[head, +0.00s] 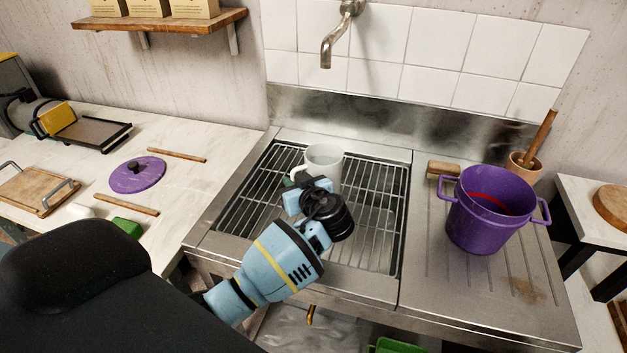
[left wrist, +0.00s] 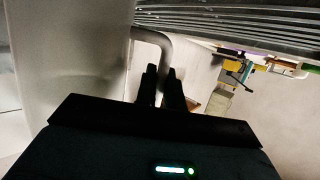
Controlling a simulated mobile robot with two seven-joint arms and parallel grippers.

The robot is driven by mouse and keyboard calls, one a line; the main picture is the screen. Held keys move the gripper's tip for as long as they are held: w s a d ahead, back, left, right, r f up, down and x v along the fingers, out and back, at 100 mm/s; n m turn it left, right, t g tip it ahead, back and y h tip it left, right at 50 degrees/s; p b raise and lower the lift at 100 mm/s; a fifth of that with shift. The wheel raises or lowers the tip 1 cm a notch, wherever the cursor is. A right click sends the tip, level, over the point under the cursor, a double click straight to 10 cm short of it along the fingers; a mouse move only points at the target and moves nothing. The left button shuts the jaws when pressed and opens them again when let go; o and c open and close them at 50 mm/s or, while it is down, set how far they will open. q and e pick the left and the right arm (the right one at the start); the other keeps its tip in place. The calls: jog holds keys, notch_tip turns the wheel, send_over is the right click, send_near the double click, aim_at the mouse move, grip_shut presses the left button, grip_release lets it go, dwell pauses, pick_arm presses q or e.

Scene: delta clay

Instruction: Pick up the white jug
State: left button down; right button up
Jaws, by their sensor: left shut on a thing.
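The white jug (head: 325,158) is upright at the back of the metal sink grate (head: 378,215); I cannot tell whether it touches the bars. My left gripper (head: 298,180) reaches it from the front left, at its handle side. In the left wrist view, the jug's pale wall (left wrist: 70,60) fills the left side, and its curved handle (left wrist: 155,38) runs down to my left fingers (left wrist: 166,88), which are shut on it. My left wrist hides the jug's lower part in the head view. My right gripper is not in view.
A metal tap (head: 328,50) hangs above and behind the jug. A purple pot (head: 487,225) stands on the drainboard at right, near a wooden mallet (head: 443,169). A purple lid (head: 137,176) and a green block (head: 127,228) lie on the left counter.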

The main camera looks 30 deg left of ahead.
aim_at(293, 172)
pick_arm(q)
jog(key=shift+r, duration=0.15)
jog(key=shift+r, duration=0.5)
jog(key=shift+s+d+r, duration=0.1)
jog(key=shift+s+r, duration=0.05)
jog(key=shift+r, duration=0.45)
jog(key=shift+s+d+r, duration=0.1)
jog(key=shift+r, duration=0.5)
jog(key=s+d+r+b, duration=0.1)
jog(key=s+d, duration=0.7)
jog(key=s, duration=0.4)
jog(key=shift+s+d+r, duration=0.25)
jog(key=shift+s+d, duration=0.05)
jog(key=shift+d, duration=0.05)
